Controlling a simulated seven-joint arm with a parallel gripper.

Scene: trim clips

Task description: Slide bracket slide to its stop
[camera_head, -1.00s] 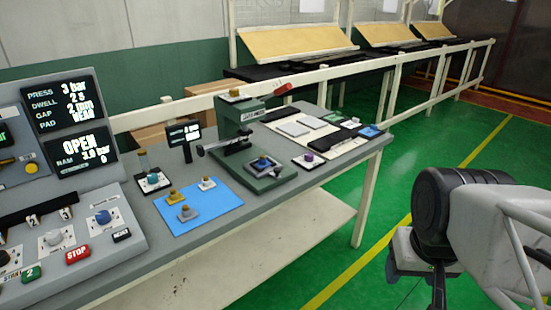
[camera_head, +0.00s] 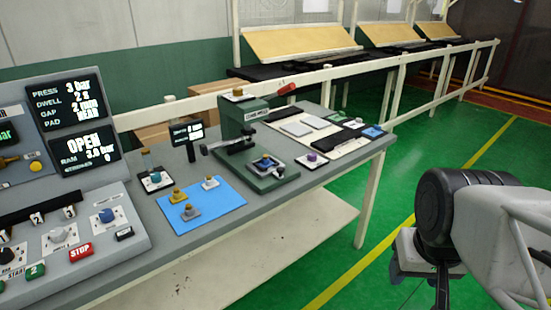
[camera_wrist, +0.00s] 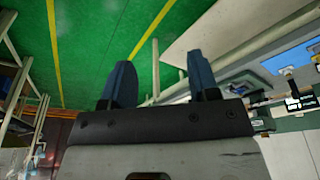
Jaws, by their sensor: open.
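A green press (camera_head: 232,118) stands on the grey bench. A dark bar with a rounded end (camera_head: 230,146) sticks out to its left; I cannot tell whether this is the bracket slide. A small piece with a blue top (camera_head: 265,160) sits on the press's green base. My gripper (camera_head: 418,275) hangs off the bench's right side, well apart from the press, over the green floor. In the wrist view its two blue fingers (camera_wrist: 162,85) are spread and empty. The press's working parts are too small in that view to make out.
A control panel (camera_head: 75,210) with screens and buttons fills the bench's left. A blue mat (camera_head: 215,210) with several small parts lies before the press. Pale plates (camera_head: 313,121) lie to its right. A white rail (camera_head: 330,62) runs behind. The floor between bench and gripper is clear.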

